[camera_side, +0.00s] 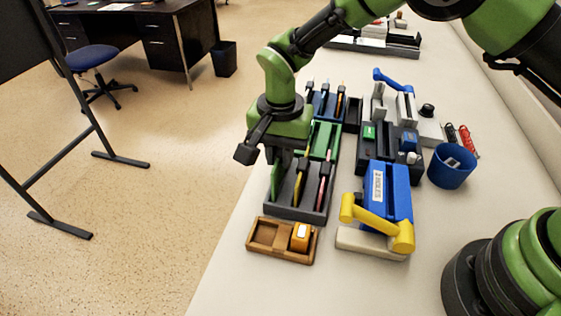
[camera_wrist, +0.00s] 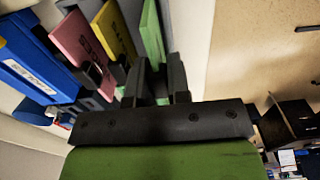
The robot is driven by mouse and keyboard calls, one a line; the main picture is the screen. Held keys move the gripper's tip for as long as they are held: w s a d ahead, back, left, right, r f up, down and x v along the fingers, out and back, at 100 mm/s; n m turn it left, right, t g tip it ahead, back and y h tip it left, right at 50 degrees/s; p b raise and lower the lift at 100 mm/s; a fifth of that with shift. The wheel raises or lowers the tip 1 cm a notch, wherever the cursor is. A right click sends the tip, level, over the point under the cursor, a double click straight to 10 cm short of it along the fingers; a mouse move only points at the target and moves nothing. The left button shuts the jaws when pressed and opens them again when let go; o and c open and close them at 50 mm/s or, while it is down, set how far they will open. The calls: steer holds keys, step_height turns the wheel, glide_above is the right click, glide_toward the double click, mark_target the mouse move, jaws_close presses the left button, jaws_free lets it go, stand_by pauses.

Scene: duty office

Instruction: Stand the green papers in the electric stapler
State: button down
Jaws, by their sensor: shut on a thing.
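My gripper (camera_side: 281,160) is over the left slot of the dark grey rack (camera_side: 296,212). In the wrist view, my gripper (camera_wrist: 158,82) is shut on the green papers (camera_wrist: 152,32), which stand upright between its fingers. In the side view the green papers (camera_side: 275,182) show as a narrow strip below my fingers, at the left of the rack. I cannot tell whether their lower edge touches the rack. A dark desktop unit with a green part, seemingly the electric stapler (camera_side: 375,150), stands right of the racks; its slot is not clear.
Yellow papers (camera_wrist: 116,30) and pink papers (camera_wrist: 80,40) stand beside the green ones. A blue punch with a yellow handle (camera_side: 372,216) stands front right. A wooden tray (camera_side: 265,238), a blue cup (camera_side: 452,170) and a green rack (camera_side: 322,140) are nearby. Bare table lies right of the cup.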

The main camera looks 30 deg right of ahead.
steer(key=r, duration=0.5)
steer(key=d+r, duration=0.1)
steer(key=r, duration=0.1)
steer(key=shift+w+r, duration=0.1)
steer(key=shift+r, duration=0.2)
steer(key=s+d+r, duration=0.1)
steer(key=s+d, duration=0.1)
steer(key=d, duration=0.9)
steer(key=s+d+r, duration=0.1)
steer(key=s+d, duration=0.1)
steer(key=d, duration=1)
steer(key=shift+w+a+f, duration=0.1)
steer(key=shift+a+f, duration=0.05)
steer(key=shift+f, duration=2.1)
steer(key=shift+w+a+f, duration=0.1)
steer(key=shift+f, duration=2.1)
steer(key=c, duration=1)
jaws_free()
steer(key=shift+r, duration=0.1)
